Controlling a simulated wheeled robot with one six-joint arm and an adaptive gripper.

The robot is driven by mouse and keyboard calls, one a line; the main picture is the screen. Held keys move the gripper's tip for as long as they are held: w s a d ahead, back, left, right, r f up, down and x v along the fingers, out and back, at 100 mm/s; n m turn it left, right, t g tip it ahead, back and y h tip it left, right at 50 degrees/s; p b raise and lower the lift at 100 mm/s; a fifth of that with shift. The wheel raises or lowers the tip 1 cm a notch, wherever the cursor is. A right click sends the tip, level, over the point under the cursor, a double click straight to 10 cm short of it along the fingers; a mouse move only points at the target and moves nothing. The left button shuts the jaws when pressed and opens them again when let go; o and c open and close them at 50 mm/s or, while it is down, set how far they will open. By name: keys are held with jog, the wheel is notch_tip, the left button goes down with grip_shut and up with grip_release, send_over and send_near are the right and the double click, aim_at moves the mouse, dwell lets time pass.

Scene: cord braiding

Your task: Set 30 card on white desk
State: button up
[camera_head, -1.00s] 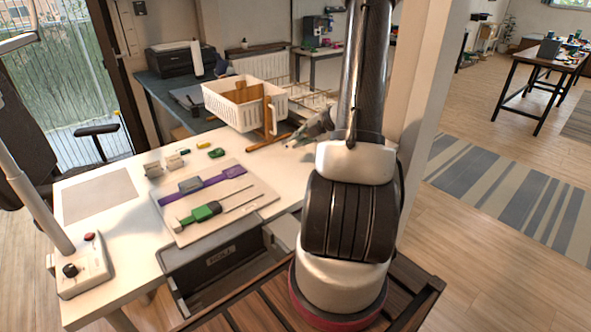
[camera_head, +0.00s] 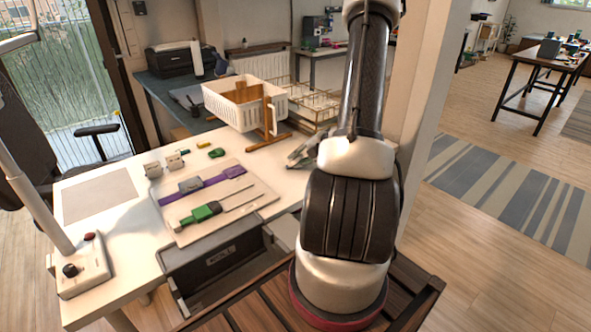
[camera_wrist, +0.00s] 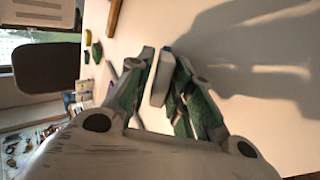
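The white desk (camera_head: 128,232) fills the left and middle of the head view; its pale top also shows in the wrist view (camera_wrist: 285,120). My gripper (camera_head: 303,152) is low over the desk's right end, partly hidden by my arm. In the wrist view my gripper (camera_wrist: 162,70) is closed around a thin whitish card-like piece (camera_wrist: 158,80), seen nearly edge-on with a bit of blue at its far end. No number on it is readable. Whether it touches the desk cannot be told.
A board (camera_head: 185,237) with purple and green tools lies mid-desk. Small pale blocks (camera_head: 153,170) and a green piece (camera_head: 216,153) stand behind it. A wooden stand (camera_head: 268,135), white basket (camera_head: 232,112) and wire rack (camera_head: 315,100) are near my gripper. A control box (camera_head: 85,270) sits front left.

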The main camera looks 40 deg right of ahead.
jog(key=shift+v, duration=4)
jog(key=shift+r, duration=0.1)
notch_tip(320, 180, up, 8)
jog(key=s, duration=0.2)
jog(key=shift+d, duration=0.3)
jog(key=shift+s, duration=0.1)
